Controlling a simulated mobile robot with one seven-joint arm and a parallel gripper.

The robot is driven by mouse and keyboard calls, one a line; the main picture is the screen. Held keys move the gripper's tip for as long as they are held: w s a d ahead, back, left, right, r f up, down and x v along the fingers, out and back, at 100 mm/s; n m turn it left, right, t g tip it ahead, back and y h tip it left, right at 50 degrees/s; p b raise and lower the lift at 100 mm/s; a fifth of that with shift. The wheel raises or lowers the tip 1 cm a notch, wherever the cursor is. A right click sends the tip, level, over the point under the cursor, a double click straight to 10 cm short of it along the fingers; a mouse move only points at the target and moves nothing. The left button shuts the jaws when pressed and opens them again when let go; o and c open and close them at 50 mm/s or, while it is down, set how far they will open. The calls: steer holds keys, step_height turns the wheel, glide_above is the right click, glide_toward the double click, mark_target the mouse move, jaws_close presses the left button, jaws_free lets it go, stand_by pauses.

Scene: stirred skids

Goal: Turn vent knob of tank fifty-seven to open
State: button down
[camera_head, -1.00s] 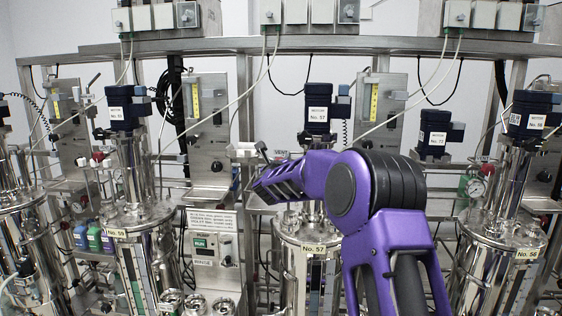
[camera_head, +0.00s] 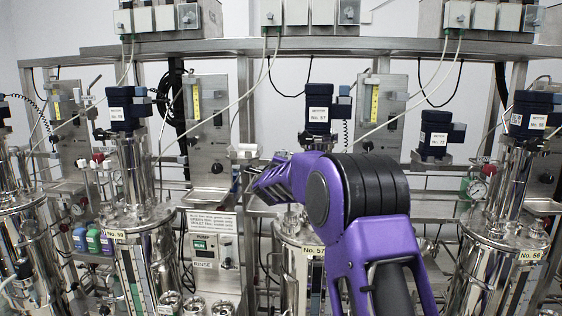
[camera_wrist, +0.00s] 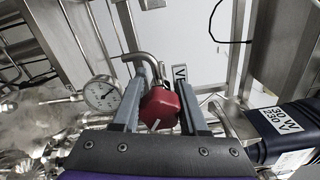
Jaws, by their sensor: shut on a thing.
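Tank No. 57 (camera_head: 290,262) stands at the centre of the head view, with its blue motor (camera_head: 318,115) above it. My purple arm hides much of its lid and part of its number label. In the wrist view, a red knob (camera_wrist: 160,107) sits between the two fingers of my gripper (camera_wrist: 158,95), which is shut on it. In the head view, my gripper reaches left over the tank and the knob is hidden.
A round pressure gauge (camera_wrist: 102,93) is left of the fingers in the wrist view. A blue motor housing (camera_wrist: 285,130) is close on the right. Tank No. 59 (camera_head: 140,225) and tank No. 56 (camera_head: 500,240) stand either side. A steel rail (camera_head: 250,43) crosses above.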

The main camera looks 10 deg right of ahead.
steer(key=n+p, duration=0.1)
steer(key=n, duration=0.4)
steer(key=shift+n, duration=0.4)
steer(key=n+p, duration=0.1)
steer(key=n, duration=0.3)
steer(key=shift+f+n+p, duration=0.15)
steer(key=shift+n+p, duration=0.2)
steer(key=shift+n, duration=0.35)
steer(key=shift+c, duration=2.2)
jaws_free()
steer(key=b+v, duration=0.1)
steer(key=v, duration=1.6)
steer(key=shift+s, duration=0.25)
